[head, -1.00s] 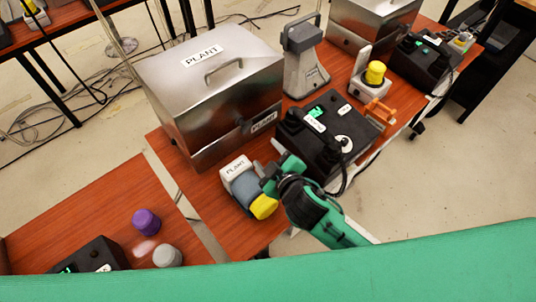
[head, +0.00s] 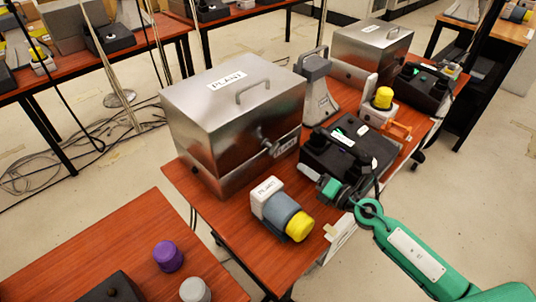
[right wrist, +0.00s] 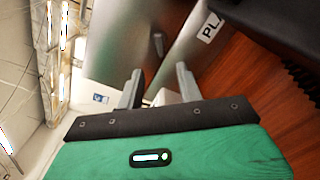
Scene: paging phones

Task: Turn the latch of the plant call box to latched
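The plant call box is a shiny metal box (head: 215,130) with a PLANT label and a lid handle, on the wooden table in the head view. Its small latch (head: 268,145) sticks out of the front face beside a second PLANT label. I cannot tell its exact angle. In the right wrist view a dark lever (right wrist: 158,45) shows on a metal face beyond the fingers. My right gripper (head: 308,178) is in front of the box, to the right of and below the latch, apart from it. Its fingers (right wrist: 158,88) are spread and empty. My left gripper is not in view.
A grey and yellow cylinder device (head: 283,213) labelled PLANT lies in front of the box. A black phone unit (head: 345,150) stands close behind my right gripper. A grey stand (head: 318,95) and a yellow-topped device (head: 382,100) are further back. Bare table lies left of the cylinder.

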